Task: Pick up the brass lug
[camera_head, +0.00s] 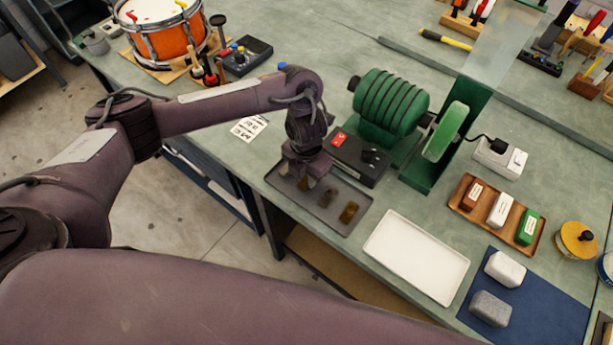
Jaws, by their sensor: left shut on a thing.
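A dark shallow tray (325,217) lies near the front edge of the bench. Two small brownish brass lugs lie in it: one near the middle (327,198) and one nearer the right end (349,212). My left gripper (305,182) points down over the left part of the tray, left of these two. It is shut on a brass lug, which its fingers mostly hide. I cannot tell whether that lug still touches the tray. My right gripper is not in view.
A green polishing motor (389,101) with its dark control box (358,159) stands just behind the tray. An empty white tray (416,258) lies to the right. Beyond it are a wooden tray of bars (460,204) and a blue mat (540,315). An orange drum (172,41) stands at the back left.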

